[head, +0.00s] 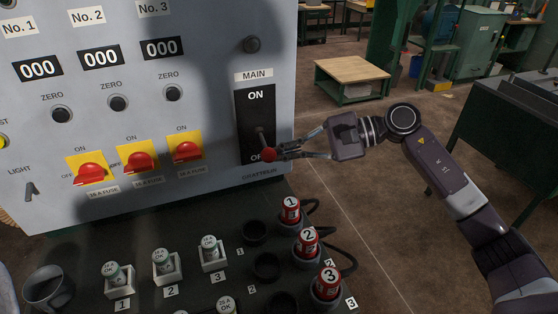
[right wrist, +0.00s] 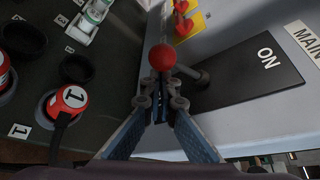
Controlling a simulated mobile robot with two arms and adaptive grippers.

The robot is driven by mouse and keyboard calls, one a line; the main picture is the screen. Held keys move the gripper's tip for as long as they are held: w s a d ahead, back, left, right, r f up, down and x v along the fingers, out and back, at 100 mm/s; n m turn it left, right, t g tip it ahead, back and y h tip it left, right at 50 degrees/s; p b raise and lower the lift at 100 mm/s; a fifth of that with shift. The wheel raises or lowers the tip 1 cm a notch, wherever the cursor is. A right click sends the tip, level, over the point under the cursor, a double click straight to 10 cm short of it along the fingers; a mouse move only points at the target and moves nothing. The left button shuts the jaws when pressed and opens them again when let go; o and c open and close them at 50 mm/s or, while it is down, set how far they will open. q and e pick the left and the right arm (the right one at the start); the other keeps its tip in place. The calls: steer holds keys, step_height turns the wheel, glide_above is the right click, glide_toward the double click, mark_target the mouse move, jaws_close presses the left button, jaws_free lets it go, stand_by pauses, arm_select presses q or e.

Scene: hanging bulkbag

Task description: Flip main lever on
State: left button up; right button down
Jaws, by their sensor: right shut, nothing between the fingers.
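The main lever's red ball knob (head: 268,155) sits at the lower end of the black MAIN plate (head: 255,105), covering part of the OFF label. The lever is tilted down, away from the ON label. My right gripper (head: 280,152) is at the right of the knob, with its fingertips close to it. In the right wrist view my gripper (right wrist: 160,95) is shut with nothing between its fingers, and the red knob (right wrist: 161,57) shows just beyond the tips. I cannot tell whether they touch. My left gripper is not in view.
Red rotary switches on yellow plates (head: 187,150) are left of the lever. Below, the dark console (head: 200,285) holds fuses, empty round sockets and red numbered plugs (head: 290,210) with black cables. Open floor (head: 345,185) lies right of the panel.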

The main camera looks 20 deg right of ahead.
steer(key=r+m+g, duration=0.3)
steer(key=r+m+g+h+p, duration=0.1)
steer(key=m, duration=0.1)
steer(key=shift+s+r+g, duration=0.3)
steer(key=shift+r, duration=0.35)
stand_by(0.6)
